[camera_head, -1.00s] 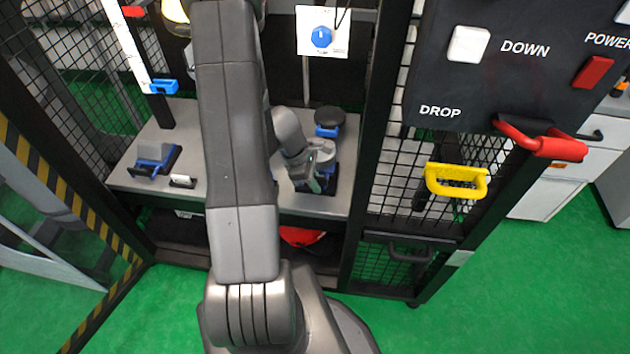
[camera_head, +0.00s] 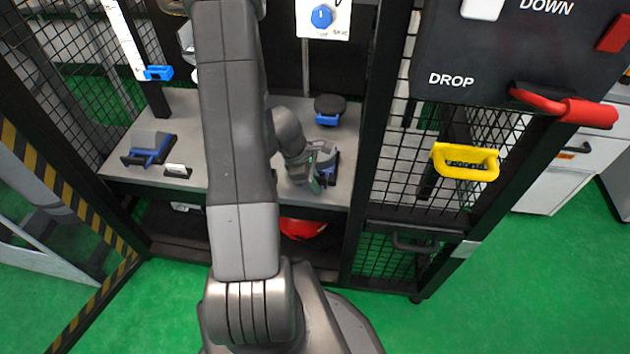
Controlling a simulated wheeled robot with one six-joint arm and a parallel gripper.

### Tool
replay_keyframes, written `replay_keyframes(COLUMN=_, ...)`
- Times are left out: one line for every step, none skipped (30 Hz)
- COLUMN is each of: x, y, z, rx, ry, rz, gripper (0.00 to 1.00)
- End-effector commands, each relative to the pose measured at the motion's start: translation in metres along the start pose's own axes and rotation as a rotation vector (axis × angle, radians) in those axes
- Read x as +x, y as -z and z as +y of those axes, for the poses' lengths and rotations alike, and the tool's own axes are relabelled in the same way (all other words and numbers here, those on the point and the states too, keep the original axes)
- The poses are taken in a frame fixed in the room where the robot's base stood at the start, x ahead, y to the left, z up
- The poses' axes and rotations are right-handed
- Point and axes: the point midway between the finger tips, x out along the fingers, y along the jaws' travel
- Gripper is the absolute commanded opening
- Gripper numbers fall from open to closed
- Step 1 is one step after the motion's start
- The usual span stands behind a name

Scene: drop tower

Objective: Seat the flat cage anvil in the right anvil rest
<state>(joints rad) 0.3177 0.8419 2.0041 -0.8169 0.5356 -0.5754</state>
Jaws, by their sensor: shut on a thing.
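My gripper (camera_head: 320,180) is low over the right part of the grey shelf in the cage. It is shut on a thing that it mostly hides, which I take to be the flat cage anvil. A blue and dark piece (camera_head: 333,161) shows beside and under the gripper, and I take it to be the right anvil rest. I cannot tell whether the anvil touches or sits in it. A grey block on a blue base (camera_head: 149,147) stands at the shelf's left.
A black disc on a blue base (camera_head: 330,107) stands behind my gripper. A small pale-topped block (camera_head: 178,171) lies near the shelf's front edge. Black posts and mesh bound the shelf (camera_head: 225,196). A yellow handle (camera_head: 466,161) and red lever (camera_head: 570,107) are at the right.

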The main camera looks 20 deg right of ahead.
Motion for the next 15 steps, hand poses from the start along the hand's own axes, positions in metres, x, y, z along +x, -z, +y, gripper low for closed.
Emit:
replay_keyframes(x=0.0041, y=0.0018, z=0.0009, rx=0.002, ry=-0.003, rz=0.0, gripper=0.0)
replay_keyframes(x=0.0051, y=0.0023, z=0.0009, rx=0.002, ry=-0.003, rz=0.0, gripper=0.0)
replay_keyframes(x=0.0061, y=0.0027, z=0.0009, rx=0.002, ry=-0.003, rz=0.0, gripper=0.0)
replay_keyframes(x=0.0067, y=0.0029, z=0.0009, rx=0.002, ry=-0.003, rz=0.0, gripper=0.0)
replay_keyframes(x=0.0071, y=0.0031, z=0.0009, rx=0.002, ry=-0.003, rz=0.0, gripper=0.0)
replay_keyframes(x=0.0074, y=0.0032, z=0.0009, rx=0.002, ry=-0.003, rz=0.0, gripper=0.0)
replay_keyframes(x=0.0075, y=0.0033, z=0.0009, rx=0.002, ry=-0.003, rz=0.0, gripper=0.0)
replay_keyframes(x=0.0075, y=0.0033, z=0.0009, rx=0.002, ry=-0.003, rz=0.0, gripper=0.0)
replay_keyframes(x=0.0074, y=0.0032, z=0.0009, rx=0.002, ry=-0.003, rz=0.0, gripper=0.0)
replay_keyframes(x=0.0073, y=0.0032, z=0.0009, rx=0.002, ry=-0.003, rz=0.0, gripper=0.0)
replay_keyframes(x=0.0071, y=0.0031, z=0.0009, rx=0.002, ry=-0.003, rz=0.0, gripper=0.0)
replay_keyframes(x=0.007, y=0.0031, z=0.0009, rx=0.002, ry=-0.003, rz=0.0, gripper=0.0)
replay_keyframes(x=0.007, y=0.0031, z=0.0009, rx=0.002, ry=-0.003, rz=0.0, gripper=0.0)
replay_keyframes(x=0.007, y=0.0031, z=0.0009, rx=0.002, ry=-0.003, rz=0.0, gripper=0.0)
replay_keyframes(x=0.007, y=0.0031, z=0.0009, rx=0.002, ry=-0.003, rz=0.0, gripper=0.0)
